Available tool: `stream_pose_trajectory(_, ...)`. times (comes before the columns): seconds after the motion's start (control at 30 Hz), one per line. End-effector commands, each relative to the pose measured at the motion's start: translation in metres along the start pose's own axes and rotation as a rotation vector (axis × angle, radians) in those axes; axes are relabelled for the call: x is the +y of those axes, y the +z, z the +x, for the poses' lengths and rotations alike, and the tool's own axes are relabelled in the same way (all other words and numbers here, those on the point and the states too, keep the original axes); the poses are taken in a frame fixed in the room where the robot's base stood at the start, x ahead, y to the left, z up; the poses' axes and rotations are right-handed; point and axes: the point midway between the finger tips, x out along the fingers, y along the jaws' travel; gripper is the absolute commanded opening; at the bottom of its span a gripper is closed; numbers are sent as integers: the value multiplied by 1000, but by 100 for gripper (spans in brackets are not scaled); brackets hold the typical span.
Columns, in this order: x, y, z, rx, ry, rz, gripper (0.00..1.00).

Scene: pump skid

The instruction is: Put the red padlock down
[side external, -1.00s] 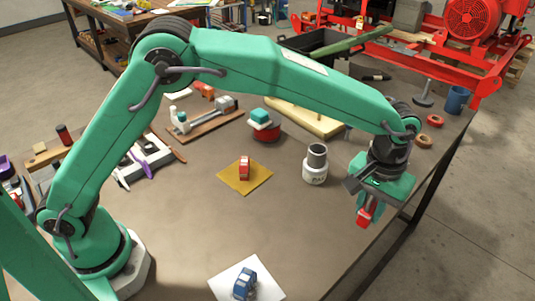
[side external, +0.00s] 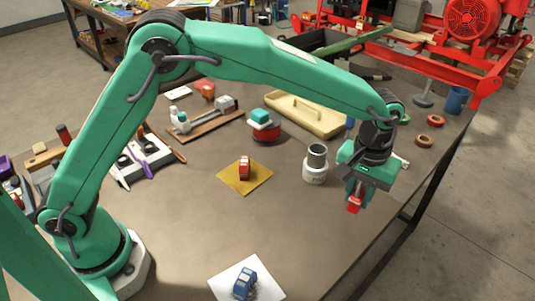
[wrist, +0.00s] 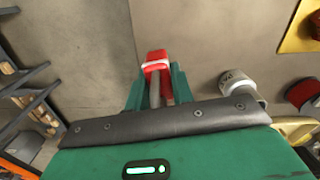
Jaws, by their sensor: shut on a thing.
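My gripper (side external: 357,193) is shut on the red padlock (side external: 354,205). The padlock hangs below the fingers near the right edge of the table, and it looks to be above the tabletop. In the wrist view the red padlock (wrist: 156,62) shows at the fingertips, with its grey shackle between the green fingers of my gripper (wrist: 157,85). Whether the padlock touches the table cannot be told.
A white jar with a grey top (side external: 315,167) stands left of my gripper. A red item (side external: 244,168) sits on a yellow mat (side external: 233,183). A blue item (side external: 245,283) sits on a white sheet (side external: 221,281). The tabletop (side external: 290,225) between is bare.

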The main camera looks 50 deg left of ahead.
Motion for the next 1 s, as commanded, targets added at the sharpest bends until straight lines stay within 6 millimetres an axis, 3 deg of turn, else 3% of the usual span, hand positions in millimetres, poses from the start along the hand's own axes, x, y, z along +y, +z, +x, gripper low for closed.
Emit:
stream_pose_trajectory(0.3, -92, -46, -3, 1, 1, -322, 0)
stream_pose_trajectory(0.5, -158, -64, -4, 1, 2, -546, 0)
stream_pose_trajectory(0.77, -242, -74, -4, 1, 2, -835, 0)
stream_pose_trajectory(1.0, -316, -68, -4, 0, 1, -1099, 0)
